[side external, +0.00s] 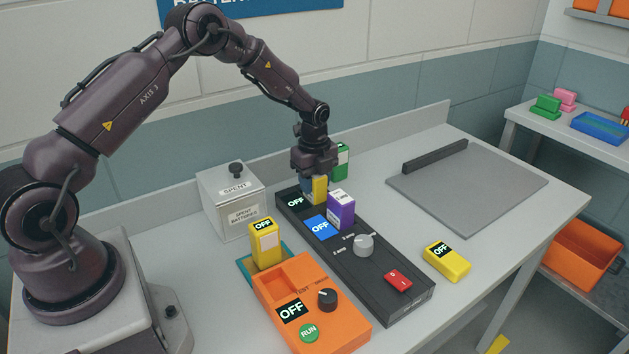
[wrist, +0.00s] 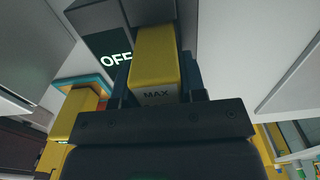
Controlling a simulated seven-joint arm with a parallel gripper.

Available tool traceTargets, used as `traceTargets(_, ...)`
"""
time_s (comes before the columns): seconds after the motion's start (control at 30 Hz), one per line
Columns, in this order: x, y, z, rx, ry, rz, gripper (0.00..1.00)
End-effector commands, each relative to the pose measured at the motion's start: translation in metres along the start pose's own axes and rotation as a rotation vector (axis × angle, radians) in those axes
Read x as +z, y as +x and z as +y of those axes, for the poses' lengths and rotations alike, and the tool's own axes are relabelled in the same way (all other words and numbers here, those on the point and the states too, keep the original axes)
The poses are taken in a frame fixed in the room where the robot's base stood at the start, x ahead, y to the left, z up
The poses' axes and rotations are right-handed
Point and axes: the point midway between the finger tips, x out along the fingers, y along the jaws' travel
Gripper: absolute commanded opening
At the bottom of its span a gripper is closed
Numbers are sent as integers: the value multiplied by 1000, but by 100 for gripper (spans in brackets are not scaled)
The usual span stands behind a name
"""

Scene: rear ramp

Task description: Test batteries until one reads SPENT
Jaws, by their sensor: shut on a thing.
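My gripper (side external: 318,178) is shut on a yellow battery (side external: 320,189) at the far end of the black charger (side external: 406,311). In the wrist view this battery (wrist: 155,60) stands between the blue fingers, with "MAX" on its near face. I cannot tell if it is seated in a slot. A purple battery (side external: 341,208) stands in the charger; a green battery (side external: 342,160) shows behind my gripper. A yellow battery (side external: 265,243) stands in a teal tray (side external: 246,267); another (side external: 447,262) lies on the bench. The orange tester (side external: 345,331) reads OFF, its slot looking empty.
A grey box labelled SPENT (side external: 231,205), with a knobbed lid on, stands behind the tester. A grey mat (side external: 480,185) with a dark bar lies clear at the right. A side table (side external: 560,130) holds a blue tray; an orange bin (side external: 580,255) sits below.

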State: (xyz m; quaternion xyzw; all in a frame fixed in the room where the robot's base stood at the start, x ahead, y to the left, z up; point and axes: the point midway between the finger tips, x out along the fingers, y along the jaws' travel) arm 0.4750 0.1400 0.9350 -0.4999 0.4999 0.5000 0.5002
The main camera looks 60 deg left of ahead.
Motion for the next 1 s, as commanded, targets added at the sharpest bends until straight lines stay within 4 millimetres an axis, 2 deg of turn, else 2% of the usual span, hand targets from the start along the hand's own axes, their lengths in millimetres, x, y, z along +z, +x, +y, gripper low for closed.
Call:
traceTargets(0.47,0,4,-1,-2,0,0,0)
traceTargets(0.5,0,4,-1,-2,0,-1,47)
traceTargets(0.6,0,4,0,-2,0,0,68)
traceTargets(0.87,0,4,0,1,0,0,68)
traceTargets(1.0,0,-6,0,-2,0,0,68)
